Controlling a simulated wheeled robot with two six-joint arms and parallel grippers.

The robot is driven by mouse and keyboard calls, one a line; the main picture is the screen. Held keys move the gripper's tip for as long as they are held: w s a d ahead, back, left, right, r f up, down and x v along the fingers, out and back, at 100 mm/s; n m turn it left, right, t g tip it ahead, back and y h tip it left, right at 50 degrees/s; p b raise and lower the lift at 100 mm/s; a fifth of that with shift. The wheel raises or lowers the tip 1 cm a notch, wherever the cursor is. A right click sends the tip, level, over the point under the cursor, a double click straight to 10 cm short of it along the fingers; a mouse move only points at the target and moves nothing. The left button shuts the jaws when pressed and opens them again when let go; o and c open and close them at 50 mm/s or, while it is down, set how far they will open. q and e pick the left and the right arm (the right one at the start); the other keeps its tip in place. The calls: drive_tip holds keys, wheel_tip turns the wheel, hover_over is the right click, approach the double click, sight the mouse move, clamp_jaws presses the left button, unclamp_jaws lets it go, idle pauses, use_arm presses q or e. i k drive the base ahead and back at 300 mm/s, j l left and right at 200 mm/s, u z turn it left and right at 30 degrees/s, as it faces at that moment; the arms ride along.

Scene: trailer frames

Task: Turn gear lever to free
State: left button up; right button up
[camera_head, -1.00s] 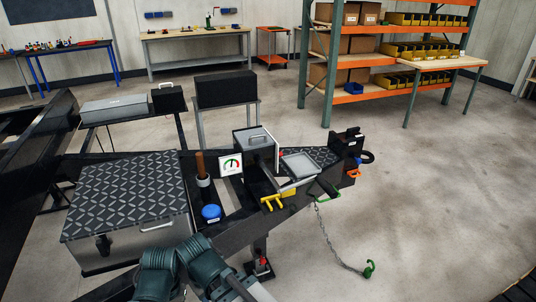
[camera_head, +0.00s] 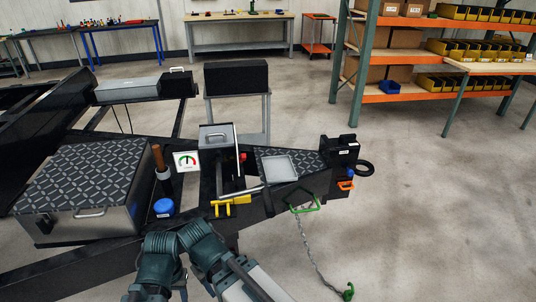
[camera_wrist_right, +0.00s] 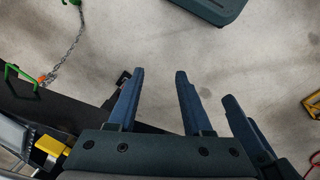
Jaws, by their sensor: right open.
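The trailer's front frame carries a grey winch-like housing (camera_head: 216,137) with an upright metal plate and a small red knob (camera_head: 243,157) beside it. My left gripper is out of view.
A patterned metal box (camera_head: 88,184), a gauge sign (camera_head: 187,161) and a blue cap (camera_head: 163,207) sit left along the frame. A green handle (camera_head: 304,208) and hanging chain (camera_head: 315,257) are at right. Shelving (camera_head: 400,60) stands behind; floor to the right is clear.

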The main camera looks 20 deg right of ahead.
sight(242, 157)
drive_tip(key=k+l, duration=0.1)
drive_tip(key=l, duration=1)
drive_tip(key=k+l, duration=0.15)
drive_tip(key=l, duration=0.4)
drive_tip(key=i+z, duration=0.45)
drive_tip(key=i+j+z, duration=0.2)
drive_tip(key=i+z, duration=0.3)
